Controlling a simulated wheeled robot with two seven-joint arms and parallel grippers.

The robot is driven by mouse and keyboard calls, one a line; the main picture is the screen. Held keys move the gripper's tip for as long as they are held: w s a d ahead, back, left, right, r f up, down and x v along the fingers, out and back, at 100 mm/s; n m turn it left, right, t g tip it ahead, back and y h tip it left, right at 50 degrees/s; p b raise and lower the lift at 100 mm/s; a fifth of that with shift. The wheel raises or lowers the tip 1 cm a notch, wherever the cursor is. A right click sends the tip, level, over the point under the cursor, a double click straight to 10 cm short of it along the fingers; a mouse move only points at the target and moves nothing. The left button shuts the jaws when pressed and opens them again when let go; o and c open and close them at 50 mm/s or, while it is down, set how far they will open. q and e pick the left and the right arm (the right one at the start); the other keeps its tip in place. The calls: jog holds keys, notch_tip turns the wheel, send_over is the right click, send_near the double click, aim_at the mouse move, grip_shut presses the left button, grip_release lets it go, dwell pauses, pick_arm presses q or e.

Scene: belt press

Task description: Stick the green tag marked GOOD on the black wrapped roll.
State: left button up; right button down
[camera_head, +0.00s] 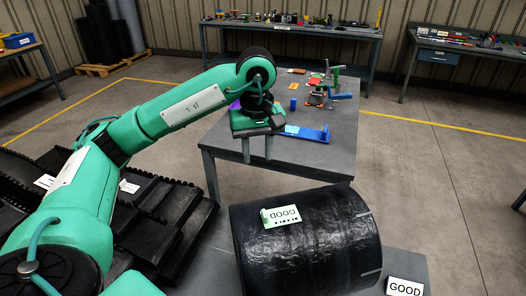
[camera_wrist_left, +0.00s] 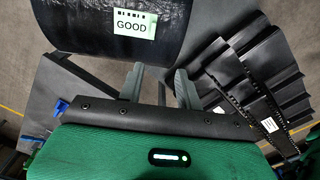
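The black wrapped roll (camera_head: 325,245) lies on its side on a grey table in the lower middle of the head view. It also shows at the top of the left wrist view (camera_wrist_left: 85,28). The pale green tag marked GOOD (camera_head: 281,216) lies on the roll's upper surface, and its left edge looks slightly raised. The tag also shows in the left wrist view (camera_wrist_left: 134,24). My left gripper (camera_head: 257,150) is open and empty, with its fingers pointing down, apart from the roll and tag. Its two spread fingers show in the left wrist view (camera_wrist_left: 160,85). My right gripper is not in view.
A white GOOD card (camera_head: 404,287) is at the table's near right. Black ribbed belts (camera_head: 150,215) lie left of the roll. A grey table (camera_head: 325,160) behind holds a blue tray (camera_head: 304,133) and small tools. Floor on the right is clear.

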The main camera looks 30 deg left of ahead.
pick_arm(q)
jog(key=shift+s+a+r+p, duration=0.3)
jog(key=shift+s+a+r, duration=0.5)
jog(key=shift+s+r, duration=0.1)
jog(key=shift+f, duration=0.1)
dwell(0.7)
